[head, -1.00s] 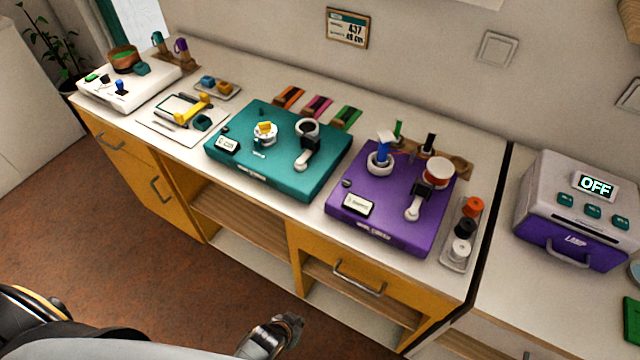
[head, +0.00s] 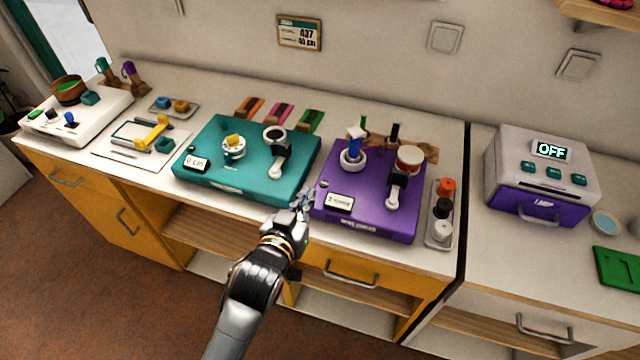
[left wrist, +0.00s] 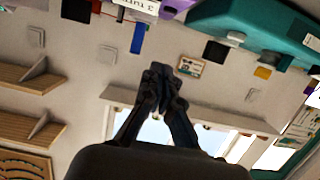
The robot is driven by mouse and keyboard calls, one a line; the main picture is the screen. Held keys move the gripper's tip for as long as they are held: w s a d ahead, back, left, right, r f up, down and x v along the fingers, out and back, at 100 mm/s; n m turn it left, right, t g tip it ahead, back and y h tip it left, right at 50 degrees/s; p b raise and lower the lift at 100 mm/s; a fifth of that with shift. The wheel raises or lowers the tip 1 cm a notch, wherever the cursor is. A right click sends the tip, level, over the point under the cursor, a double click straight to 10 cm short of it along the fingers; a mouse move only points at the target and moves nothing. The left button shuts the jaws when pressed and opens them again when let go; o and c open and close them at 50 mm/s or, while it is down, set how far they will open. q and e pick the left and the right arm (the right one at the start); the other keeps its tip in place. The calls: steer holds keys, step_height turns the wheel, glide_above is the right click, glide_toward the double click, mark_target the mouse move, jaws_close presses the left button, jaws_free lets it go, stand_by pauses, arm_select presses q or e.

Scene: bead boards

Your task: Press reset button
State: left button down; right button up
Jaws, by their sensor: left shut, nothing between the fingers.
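No label in view reads as reset. The purple board (head: 370,222) has a small dark knob (head: 324,183) at its left edge, beside a white display (head: 339,203). The teal board (head: 250,194) has a small dark knob (head: 190,149) above its own display (head: 196,164). My left gripper (head: 305,198) is shut and empty, at the counter's front between the two boards, close to the purple board's left side. Whether it touches the board cannot be told. In the left wrist view its closed fingers (left wrist: 164,88) point up toward part of the teal board (left wrist: 255,22).
A purple and grey machine (head: 541,178) reading OFF stands on the right counter. A tray of round pieces (head: 441,228) lies right of the purple board. A white board (head: 78,118) stands at the far left. Upright handles rise from both main boards.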

arm_select(q)
steer(key=p, duration=0.1)
glide_above(321, 192)
step_height(321, 192, down, 2)
steer(key=shift+w+f, duration=0.15)
steer(key=shift+f, duration=0.1)
step_height(321, 192, down, 3)
steer(key=shift+r, duration=0.1)
steer(key=shift+s+f, duration=0.2)
steer(key=shift+f, duration=0.4)
arm_select(e)
steer(key=shift+a+r, duration=0.45)
steer(key=shift+r, duration=0.15)
